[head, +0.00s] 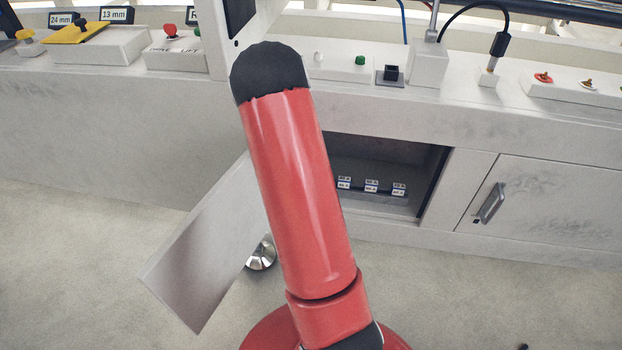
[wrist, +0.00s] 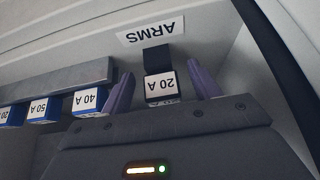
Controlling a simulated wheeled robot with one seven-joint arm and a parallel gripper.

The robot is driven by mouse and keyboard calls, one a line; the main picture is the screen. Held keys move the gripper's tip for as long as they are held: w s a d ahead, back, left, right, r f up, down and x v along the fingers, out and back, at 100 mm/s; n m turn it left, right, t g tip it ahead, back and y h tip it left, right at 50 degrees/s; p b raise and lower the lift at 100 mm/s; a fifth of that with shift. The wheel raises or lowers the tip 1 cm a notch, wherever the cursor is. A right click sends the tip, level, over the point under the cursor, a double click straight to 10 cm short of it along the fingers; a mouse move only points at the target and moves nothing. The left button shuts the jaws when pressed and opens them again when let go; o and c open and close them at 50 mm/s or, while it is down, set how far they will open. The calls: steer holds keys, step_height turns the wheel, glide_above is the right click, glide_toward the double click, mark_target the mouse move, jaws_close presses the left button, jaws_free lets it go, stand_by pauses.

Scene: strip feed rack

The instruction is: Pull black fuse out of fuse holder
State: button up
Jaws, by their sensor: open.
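In the wrist view a black fuse (wrist: 156,60) with a white "20 A" label stands below an upside-down "ARMS" sign. My gripper (wrist: 161,88) is open. Its two purple fingers stand on either side of the fuse, with a visible gap at each side. The lower end of the fuse is hidden behind the gripper's body. I cannot make out the fuse holder around the black fuse. In the head view my red arm covers part of the open cabinet bay, and my gripper is not visible there.
In the wrist view blue fuses labelled 40 A (wrist: 90,101) and 50 A (wrist: 42,112) sit left of my gripper along a grey bar (wrist: 55,86). The head view shows small labelled blocks (head: 371,187) in the open bay. A closed door (head: 540,205) is to its right.

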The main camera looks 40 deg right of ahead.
steer(key=shift+w+d+f, duration=0.1)
steer(key=shift+w+f, duration=0.05)
steer(key=shift+f, duration=0.15)
steer(key=c, duration=1.1)
steer(key=shift+o, duration=0.2)
steer(key=shift+r, duration=0.2)
steer(key=shift+r+p, duration=1.05)
steer(key=shift+r, duration=0.75)
steer(key=shift+r, duration=0.1)
